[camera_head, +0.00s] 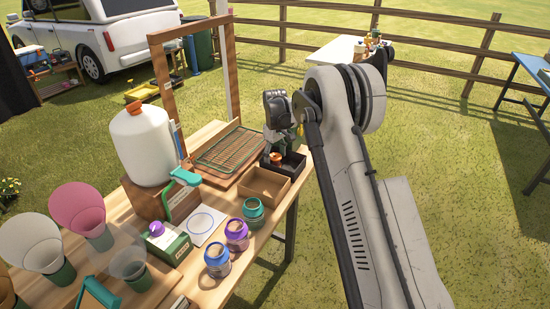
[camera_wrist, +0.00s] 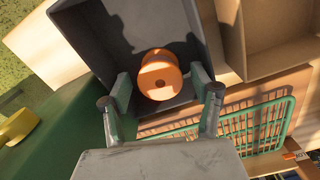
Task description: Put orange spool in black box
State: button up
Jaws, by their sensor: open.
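The orange spool (camera_wrist: 160,74) sits inside the black box (camera_wrist: 95,32) in the wrist view, against a dark inner surface. My gripper (camera_wrist: 161,86) is open, with one finger on each side of the spool; a gap shows on the left, and I cannot tell whether the right finger touches. In the head view the spool (camera_head: 276,157) shows as a small orange patch below my gripper, at the black box (camera_head: 295,166). My gripper and arm partly hide the box there.
An open brown box (camera_head: 264,185) stands right beside the black box. A green wire rack (camera_head: 228,147) with a tall wooden frame (camera_head: 160,75) lies to the left. Several jars, including a teal one (camera_head: 253,212), stand nearer. A white tank (camera_head: 143,145) is further left.

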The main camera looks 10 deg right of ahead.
aim_at(275, 157)
notch_tip(275, 157, up, 12)
jog(key=s+d+r+m+t, duration=0.1)
jog(key=s+r+m+t, duration=0.1)
jog(key=s+r, duration=0.85)
jog(key=s+r+m+t, duration=0.1)
jog(key=s+r, duration=0.6)
jog(key=s, duration=0.6)
jog(key=s+f+m+t, duration=0.2)
jog(key=s+f, duration=0.1)
jog(key=s, duration=1)
jog(key=s+f+m+t, duration=0.2)
jog(key=s+f, duration=0.1)
jog(key=s, duration=1)
jog(key=shift+d, duration=0.35)
jog(key=shift+c, duration=0.4)
